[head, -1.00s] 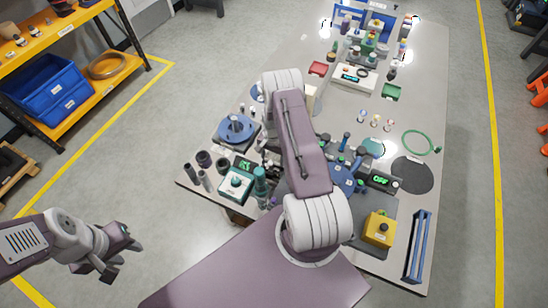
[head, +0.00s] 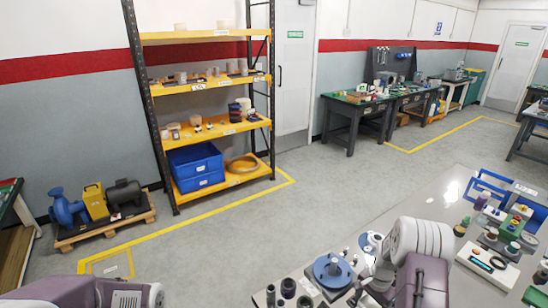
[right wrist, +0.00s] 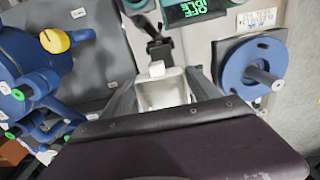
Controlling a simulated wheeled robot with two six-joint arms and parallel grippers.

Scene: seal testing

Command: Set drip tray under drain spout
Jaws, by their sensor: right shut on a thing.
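A small white open-topped tray (right wrist: 165,92), probably the drip tray, sits between the fingers of my right gripper (right wrist: 164,88) in the right wrist view. The gripper is shut on it. A small white block shows at the tray's far edge. A blue fixture with a yellow knob (right wrist: 54,41) stands to the left in that view. I cannot make out which part is the drain spout. In the head view my right arm hides its gripper and the tray. My left gripper is out of view.
A blue flanged disc (right wrist: 250,66) lies right of the tray; it also shows on the bench in the head view (head: 332,270). A green display (right wrist: 195,10) stands beyond the tray. A yellow shelf (head: 207,80) stands across open floor.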

